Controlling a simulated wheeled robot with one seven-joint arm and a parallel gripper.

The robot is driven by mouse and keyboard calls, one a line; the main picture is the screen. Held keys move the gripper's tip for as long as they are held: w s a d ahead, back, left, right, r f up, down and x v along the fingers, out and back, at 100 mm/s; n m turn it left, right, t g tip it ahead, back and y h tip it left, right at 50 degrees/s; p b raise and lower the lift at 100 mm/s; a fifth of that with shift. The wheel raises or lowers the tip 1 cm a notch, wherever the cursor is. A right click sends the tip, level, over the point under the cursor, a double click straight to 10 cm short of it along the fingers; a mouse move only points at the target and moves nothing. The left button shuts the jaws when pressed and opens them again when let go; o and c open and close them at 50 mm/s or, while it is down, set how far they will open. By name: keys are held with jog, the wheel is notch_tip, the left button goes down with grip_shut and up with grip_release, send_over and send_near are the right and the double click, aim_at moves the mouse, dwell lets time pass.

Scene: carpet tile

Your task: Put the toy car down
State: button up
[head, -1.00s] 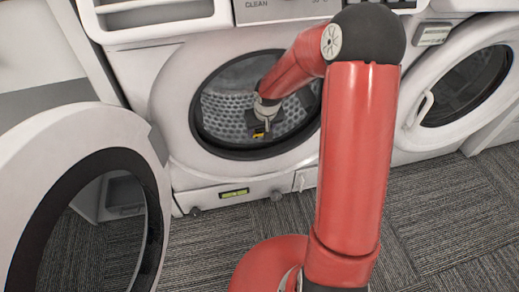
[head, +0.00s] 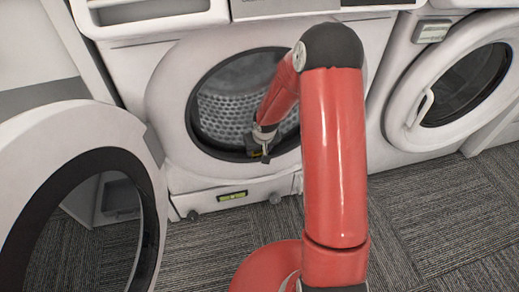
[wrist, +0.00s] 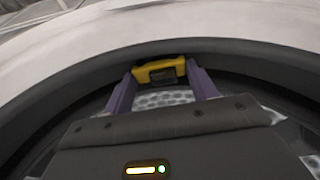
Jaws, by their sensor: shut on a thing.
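The toy car (wrist: 159,70) is yellow with a dark middle, and sits between the two purple fingers of my gripper (wrist: 160,80) in the wrist view. My gripper is shut on it. In the head view my gripper (head: 262,155) is small, at the lower rim of the open washer's round opening. The car is hard to make out there, a small yellowish patch by the fingers. In the wrist view the dark rim (wrist: 225,55) curves just beyond the car; I cannot tell whether they touch.
The open washer's perforated drum (head: 222,115) is behind my gripper. Its open round door (head: 25,140) stands at the left. Another washer with a round glass door (head: 400,110) is at the right. Grey striped carpet (head: 440,220) in front is clear.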

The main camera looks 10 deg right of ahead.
jog(key=shift+f, duration=0.1)
jog(key=o, duration=1)
